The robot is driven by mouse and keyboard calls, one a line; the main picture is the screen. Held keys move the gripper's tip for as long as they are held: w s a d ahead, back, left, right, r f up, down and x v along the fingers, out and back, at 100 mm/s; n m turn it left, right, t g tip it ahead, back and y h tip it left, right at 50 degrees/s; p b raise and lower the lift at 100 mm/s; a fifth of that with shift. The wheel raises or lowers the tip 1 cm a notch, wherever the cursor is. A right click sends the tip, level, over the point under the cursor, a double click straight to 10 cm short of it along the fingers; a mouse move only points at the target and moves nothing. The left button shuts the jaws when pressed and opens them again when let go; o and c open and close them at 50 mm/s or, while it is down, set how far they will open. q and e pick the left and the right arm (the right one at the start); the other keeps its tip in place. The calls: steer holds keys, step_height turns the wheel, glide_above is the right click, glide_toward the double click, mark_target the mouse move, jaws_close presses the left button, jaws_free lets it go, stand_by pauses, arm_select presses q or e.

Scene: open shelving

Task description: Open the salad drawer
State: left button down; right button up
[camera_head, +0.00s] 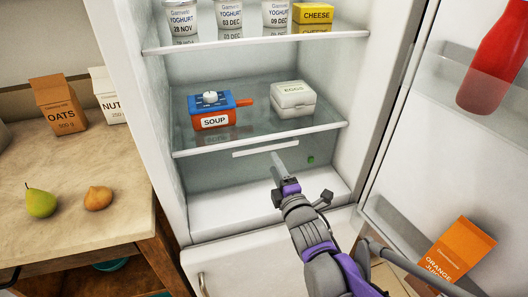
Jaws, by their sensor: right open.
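The salad drawer (225,171) is a clear compartment low in the open fridge, under the lower glass shelf. A white handle strip (266,148) runs along its top front, and the drawer looks shut. A small green item (311,160) shows at its right side. My right gripper (298,180) reaches in from the bottom right, open and empty. It is in front of the drawer, just below and right of the handle strip. One finger points up near the strip; I cannot tell whether it touches. My left gripper is not in view.
The lower shelf (262,142) holds a soup pot (214,121) and an egg box (293,100). Yoghurts (230,18) and cheese (313,14) stand above. The open fridge door at right holds orange juice (459,252) and a red bottle (495,65). A counter (85,165) is at left.

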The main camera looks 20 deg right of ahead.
mark_target(267, 148)
steer(key=w+b, duration=0.1)
steer(key=w, duration=0.6)
steer(key=shift+a, duration=0.1)
jaws_close()
stand_by(1.2)
